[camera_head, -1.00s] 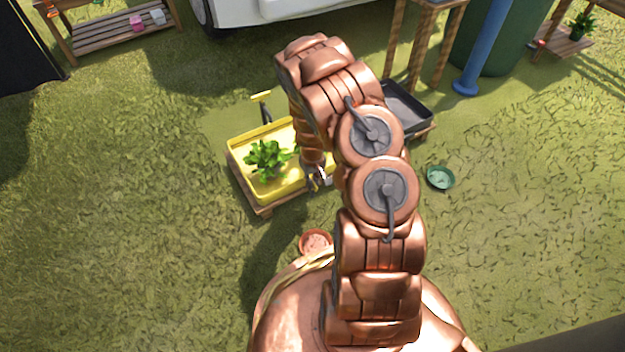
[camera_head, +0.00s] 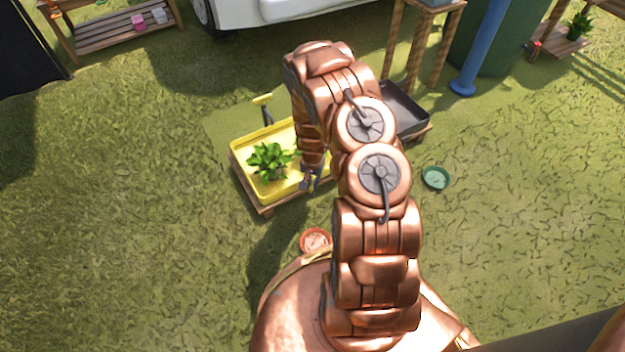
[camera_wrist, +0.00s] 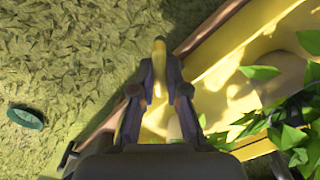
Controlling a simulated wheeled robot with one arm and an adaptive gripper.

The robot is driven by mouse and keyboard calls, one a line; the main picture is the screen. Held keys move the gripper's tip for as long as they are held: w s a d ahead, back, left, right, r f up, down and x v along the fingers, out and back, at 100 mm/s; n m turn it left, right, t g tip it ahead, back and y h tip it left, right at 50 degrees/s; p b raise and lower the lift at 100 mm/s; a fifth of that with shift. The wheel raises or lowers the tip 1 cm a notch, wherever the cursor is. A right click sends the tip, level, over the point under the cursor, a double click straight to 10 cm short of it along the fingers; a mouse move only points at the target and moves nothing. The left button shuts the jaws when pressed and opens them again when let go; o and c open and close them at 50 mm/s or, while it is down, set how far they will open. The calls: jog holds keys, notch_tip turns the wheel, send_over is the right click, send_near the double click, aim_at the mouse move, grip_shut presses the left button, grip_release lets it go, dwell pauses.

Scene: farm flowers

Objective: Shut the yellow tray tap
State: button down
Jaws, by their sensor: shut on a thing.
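The yellow tray (camera_head: 240,160) sits on a low wooden base left of my arm, with a leafy green plant (camera_head: 268,158) in it. My gripper (camera_head: 311,184) is low at the tray's near right side. In the wrist view, my gripper (camera_wrist: 160,78) is shut on a narrow yellow piece (camera_wrist: 158,52) just outside the tray wall, which looks like the tap's handle. The tap's body is hidden by the fingers. The tray (camera_wrist: 222,98) and plant leaves (camera_wrist: 285,125) fill the right side there. A dark post with a yellow crosspiece (camera_head: 262,99) stands at the tray's far side.
A black tray (camera_head: 405,112) is partly hidden behind my arm. A green dish (camera_head: 436,178) and a terracotta dish (camera_head: 315,240) lie on the grass. A blue pipe (camera_head: 482,45) and wooden legs stand at the back right. Grass on the left is clear.

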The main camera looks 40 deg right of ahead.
jog(key=m, duration=0.4)
jog(key=shift+d+m, duration=0.1)
jog(key=shift+m, duration=2.1)
jog(key=c, duration=1.2)
grip_release()
jog(key=shift+r, duration=6)
